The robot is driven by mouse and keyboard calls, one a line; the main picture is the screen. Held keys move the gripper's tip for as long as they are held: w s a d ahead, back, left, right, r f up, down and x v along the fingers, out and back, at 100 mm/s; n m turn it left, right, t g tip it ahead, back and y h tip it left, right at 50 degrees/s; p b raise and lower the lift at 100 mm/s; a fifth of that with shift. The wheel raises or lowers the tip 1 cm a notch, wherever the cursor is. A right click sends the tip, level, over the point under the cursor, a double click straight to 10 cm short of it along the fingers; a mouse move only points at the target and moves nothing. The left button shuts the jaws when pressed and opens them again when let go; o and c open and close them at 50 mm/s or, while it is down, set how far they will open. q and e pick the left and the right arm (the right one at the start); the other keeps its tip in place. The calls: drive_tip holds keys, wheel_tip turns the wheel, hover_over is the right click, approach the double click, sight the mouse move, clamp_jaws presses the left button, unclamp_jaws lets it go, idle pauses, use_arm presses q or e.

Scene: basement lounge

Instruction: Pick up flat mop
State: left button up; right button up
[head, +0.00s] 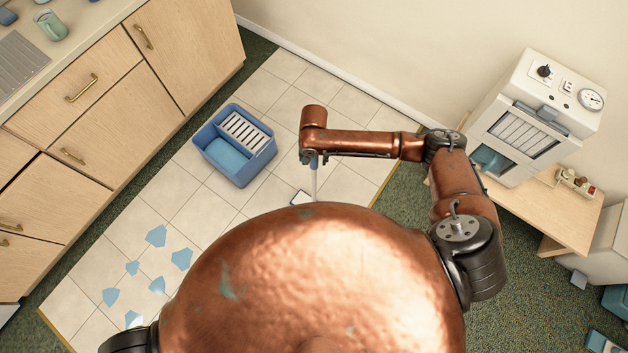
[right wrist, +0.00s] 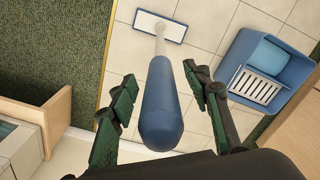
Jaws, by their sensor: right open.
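The flat mop (right wrist: 162,105) stands upright with its blue grip end toward the right wrist camera. Its pale pole runs down to a white and blue flat head (right wrist: 160,27) on the tiles. In the head view part of the mop head (head: 301,197) shows just beyond my body, with the pole rising from it. My right gripper (head: 312,158) is over the mop's top end. In the right wrist view its green-black fingers (right wrist: 159,76) are open on either side of the blue grip, with gaps on both sides. My left gripper is out of view.
A blue bucket with a white slatted wringer (head: 232,180) stands on the tiles left of the mop. Blue puddle-like patches (head: 156,236) lie on the tiles at lower left. Wooden cabinets (head: 105,85) line the left; a low wooden table (head: 545,215) with a white appliance (head: 520,125) stands right.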

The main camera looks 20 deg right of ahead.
wheel_tip(320, 180, down, 2)
drive_tip(key=shift+f, duration=0.2)
clamp_jaws()
idle(0.4)
drive_tip(key=shift+w+r, duration=0.1)
